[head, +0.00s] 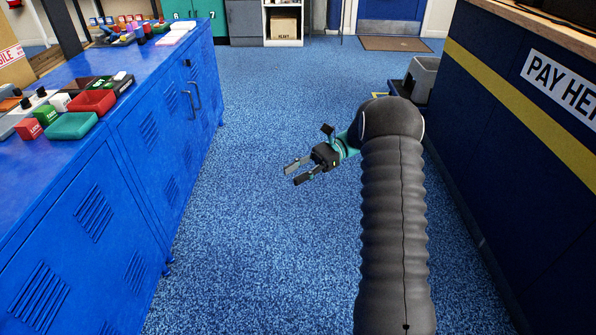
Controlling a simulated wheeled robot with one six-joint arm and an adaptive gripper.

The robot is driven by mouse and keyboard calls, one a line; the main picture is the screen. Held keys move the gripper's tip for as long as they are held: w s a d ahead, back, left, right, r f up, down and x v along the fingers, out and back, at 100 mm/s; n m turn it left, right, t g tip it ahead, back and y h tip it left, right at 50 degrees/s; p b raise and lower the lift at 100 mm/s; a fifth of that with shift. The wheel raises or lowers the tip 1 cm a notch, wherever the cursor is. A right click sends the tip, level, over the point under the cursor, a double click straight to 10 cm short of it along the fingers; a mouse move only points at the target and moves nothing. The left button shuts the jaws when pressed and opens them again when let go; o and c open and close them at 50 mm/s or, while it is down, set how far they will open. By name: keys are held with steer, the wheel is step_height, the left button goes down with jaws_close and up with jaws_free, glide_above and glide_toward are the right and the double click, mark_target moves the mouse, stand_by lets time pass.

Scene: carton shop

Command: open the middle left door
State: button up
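A row of blue metal cabinet doors (135,165) with louvred vents runs along the left side. All the doors in view look closed. Two upright bar handles (191,101) stand close together near the far part of the row. I cannot tell for certain which door is the middle left one. My gripper (292,174) is over the carpet in the middle of the view, pointing left toward the cabinets. Its two fingers are apart with nothing between them. It is well clear of the doors and handles and touches nothing.
The blue cabinet top (40,180) carries red, teal and other small boxes. A dark blue counter (510,130) with a yellow stripe and PAY HERE sign stands at right. A grey bin (423,75) is beside it. The blue carpet (270,90) between is clear.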

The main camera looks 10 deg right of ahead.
stand_by(0.5)
steer(key=s+d+f+n+t+h, duration=0.1)
steer(key=s+d+f+n+h, duration=0.1)
steer(key=s+f+n+h, duration=0.35)
steer(key=s+r+n+t+h, duration=0.4)
steer(key=s+r, duration=0.5)
steer(key=s, duration=0.3)
steer(key=s+a+r+n+t+h, duration=0.1)
steer(key=s+r+n+t+h, duration=0.3)
steer(key=s+r, duration=0.6)
steer(key=s+t+h, duration=0.2)
steer(key=s, duration=0.1)
steer(key=shift+s+a+r+t, duration=0.2)
steer(key=shift+s+t, duration=0.05)
steer(key=shift+t, duration=0.05)
steer(key=shift+d, duration=0.15)
